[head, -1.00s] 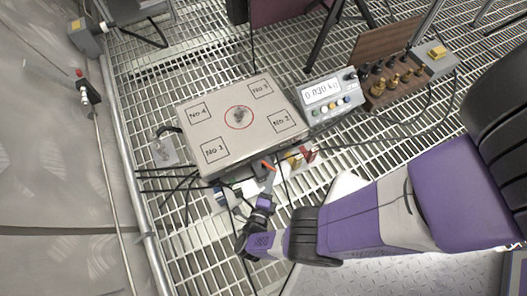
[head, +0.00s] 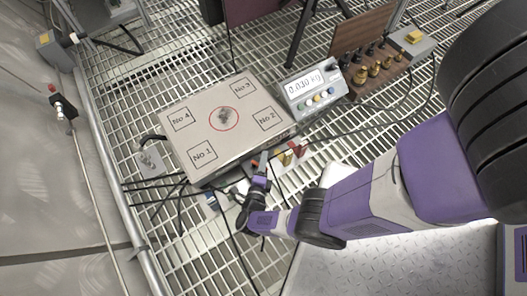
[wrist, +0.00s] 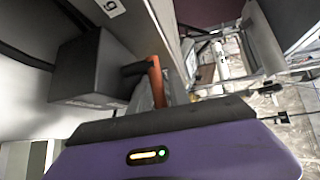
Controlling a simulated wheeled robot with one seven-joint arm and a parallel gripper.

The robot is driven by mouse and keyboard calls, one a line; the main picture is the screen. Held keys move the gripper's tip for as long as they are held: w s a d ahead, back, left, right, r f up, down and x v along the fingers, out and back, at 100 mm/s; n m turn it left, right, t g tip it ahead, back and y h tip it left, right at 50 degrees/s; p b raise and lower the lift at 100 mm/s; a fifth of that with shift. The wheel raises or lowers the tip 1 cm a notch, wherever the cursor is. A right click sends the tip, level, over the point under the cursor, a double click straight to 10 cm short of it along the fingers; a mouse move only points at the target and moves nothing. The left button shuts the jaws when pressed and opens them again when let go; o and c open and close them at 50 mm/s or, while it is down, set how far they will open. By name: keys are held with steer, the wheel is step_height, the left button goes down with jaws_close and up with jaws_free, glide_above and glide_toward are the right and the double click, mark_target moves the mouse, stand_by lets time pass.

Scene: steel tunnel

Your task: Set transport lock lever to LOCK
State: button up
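An orange lever (wrist: 156,78) shows in the wrist view just past my gripper, beside a dark grey box (wrist: 85,72) under the scale's edge. I take it for the transport lock lever; its lock markings cannot be read. My gripper (head: 261,165) is at the front edge of the scale platform (head: 190,140) in the head view, where it and the arm hide the lever. In the wrist view, grey finger parts lie close to the lever's lower end; contact and finger opening cannot be made out.
A display unit (head: 309,91) and a wooden rack of brass weights (head: 362,72) stand right of the platform. Red and yellow parts (head: 292,152) sit right of my gripper. Several black cables run over the grating on the left. A small metal weight (head: 223,116) is on the platform.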

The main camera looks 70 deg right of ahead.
jaws_close()
steer(key=shift+w+d+n+t+y+p, duration=0.2)
steer(key=shift+n+t+y, duration=0.2)
steer(key=shift+n+t, duration=0.45)
steer(key=shift+w+d+n+t+y+p, duration=0.15)
steer(key=shift+n+t+y, duration=0.25)
steer(key=shift+n+t, duration=0.45)
steer(key=shift+w+d+n+t+y+p, duration=0.15)
steer(key=shift+n+t+y, duration=0.35)
steer(key=shift+t, duration=0.6)
